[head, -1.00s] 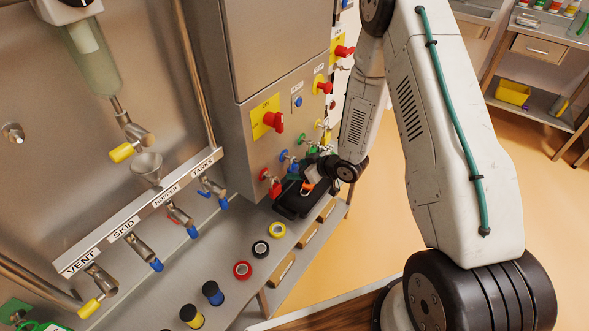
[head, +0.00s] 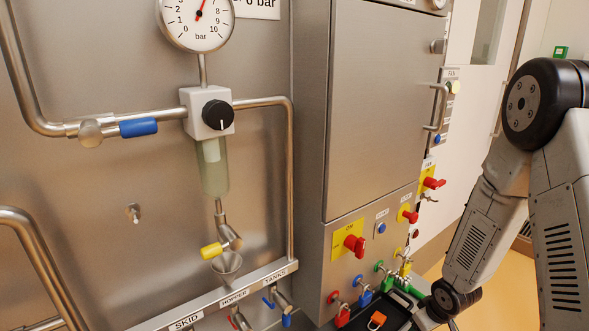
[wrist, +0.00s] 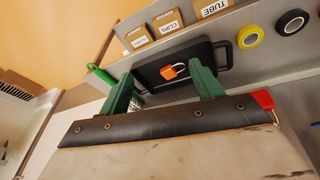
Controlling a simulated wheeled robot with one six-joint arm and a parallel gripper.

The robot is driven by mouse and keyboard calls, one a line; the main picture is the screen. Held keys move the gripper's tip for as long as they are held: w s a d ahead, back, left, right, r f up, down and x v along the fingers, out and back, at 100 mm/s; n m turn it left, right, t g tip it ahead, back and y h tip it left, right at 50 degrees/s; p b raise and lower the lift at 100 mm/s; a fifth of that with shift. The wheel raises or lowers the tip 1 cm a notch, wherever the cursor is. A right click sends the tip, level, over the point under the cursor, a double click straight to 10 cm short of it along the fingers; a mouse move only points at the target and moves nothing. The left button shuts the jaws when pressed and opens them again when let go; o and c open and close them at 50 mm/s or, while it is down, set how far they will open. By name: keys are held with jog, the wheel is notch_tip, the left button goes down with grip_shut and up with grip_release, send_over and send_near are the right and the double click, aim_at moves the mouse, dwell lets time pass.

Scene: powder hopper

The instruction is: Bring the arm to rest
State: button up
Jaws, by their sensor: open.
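My arm (head: 560,235) comes down the right side of the head view, bent, with its wrist low beside the cabinet. My gripper (wrist: 163,88) shows in the wrist view as two green fingers set well apart, with nothing between them. Beyond the fingertips lies a black tray (wrist: 221,60) on a grey bench top. An orange padlock (wrist: 175,71) lies on the tray, apart from the fingers as far as I can tell. The padlock also shows at the bottom edge of the head view (head: 377,320). The gripper itself is largely cut off there.
The steel cabinet (head: 385,110) stands close to the left of my arm, with red switches (head: 354,244) and hanging coloured padlocks (head: 342,315) low on its front. Floor is open at the right.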

jog(key=s+r+m+g+h, duration=0.1)
jog(key=s+r+m+g, duration=0.1)
jog(key=s+r, duration=0.5)
jog(key=s+r+m+g+h, duration=0.1)
jog(key=s+r+g, duration=0.15)
jog(key=r, duration=0.85)
jog(key=s+a+r+t, duration=0.1)
jog(key=s+a+r, duration=0.1)
jog(key=s+r, duration=0.3)
jog(key=s+a+r+m+y, duration=0.1)
jog(key=s+a+r, duration=0.2)
jog(key=s+r, duration=0.3)
jog(key=s+a+r+t, duration=0.1)
jog(key=s+a+r, duration=0.2)
jog(key=s+r, duration=0.2)
notch_tip(320, 180, up, 4)
jog(key=shift+s+a+f+t+y, duration=0.2)
jog(key=shift+a+f+t+y, duration=0.05)
jog(key=shift+t+y, duration=0.15)
